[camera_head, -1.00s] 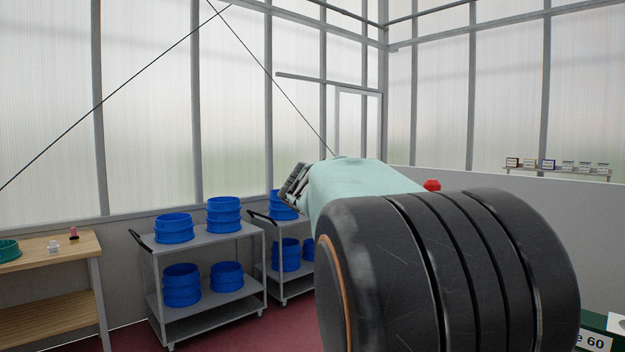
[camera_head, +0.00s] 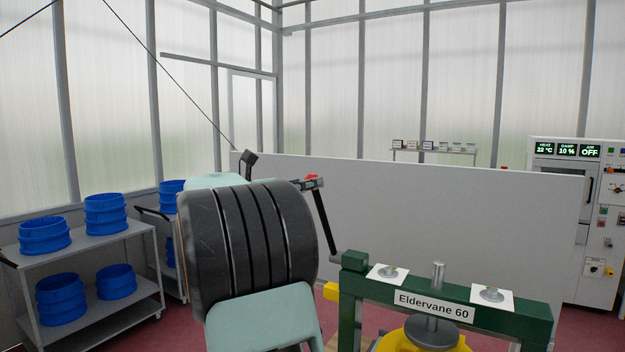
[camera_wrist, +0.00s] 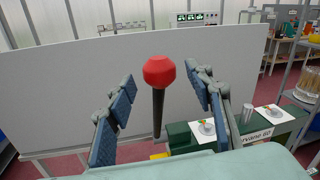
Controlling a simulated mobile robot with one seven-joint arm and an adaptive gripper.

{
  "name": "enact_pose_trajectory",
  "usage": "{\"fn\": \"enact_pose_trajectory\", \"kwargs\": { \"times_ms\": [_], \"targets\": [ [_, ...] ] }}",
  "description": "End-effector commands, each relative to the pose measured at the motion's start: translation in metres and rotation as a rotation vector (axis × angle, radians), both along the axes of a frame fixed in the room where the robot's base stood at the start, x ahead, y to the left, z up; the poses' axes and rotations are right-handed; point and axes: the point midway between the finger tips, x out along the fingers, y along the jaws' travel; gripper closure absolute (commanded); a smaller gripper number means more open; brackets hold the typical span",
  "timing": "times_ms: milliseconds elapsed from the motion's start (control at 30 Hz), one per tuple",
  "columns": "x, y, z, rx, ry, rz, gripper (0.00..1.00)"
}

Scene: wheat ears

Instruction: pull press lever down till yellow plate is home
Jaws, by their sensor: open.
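The green press (camera_head: 452,300), labelled "Eldervane 60", stands at the lower right of the head view. Its black lever (camera_head: 324,222) rises from the left end of the frame and leans slightly left, with a red knob (camera_head: 311,177) on top. In the wrist view the red knob (camera_wrist: 159,72) and black shaft (camera_wrist: 158,115) show between the two blue-padded fingers of my gripper (camera_wrist: 158,88). The gripper is open, with gaps on both sides of the knob. A yellow part (camera_head: 412,338) shows under the press's grey ram (camera_head: 432,329); its lower portion is cut off.
A pale partition (camera_head: 460,210) stands behind the press. Trolleys with blue tubs (camera_head: 105,213) stand at the left. A control cabinet (camera_head: 572,195) with displays is at the right. My own arm hides part of the area left of the press.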

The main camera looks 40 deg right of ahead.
Motion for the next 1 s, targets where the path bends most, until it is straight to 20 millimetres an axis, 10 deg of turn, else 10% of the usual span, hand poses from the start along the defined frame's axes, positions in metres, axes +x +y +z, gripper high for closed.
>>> {"fn": "enact_pose_trajectory", "kwargs": {
  "times_ms": [600,1000],
  "targets": [
    [0.004,-0.038,0.0,0.002,-0.002,0.002,0.52],
    [0.004,-0.038,0.0,0.002,-0.002,0.002,0.95]
  ]
}}
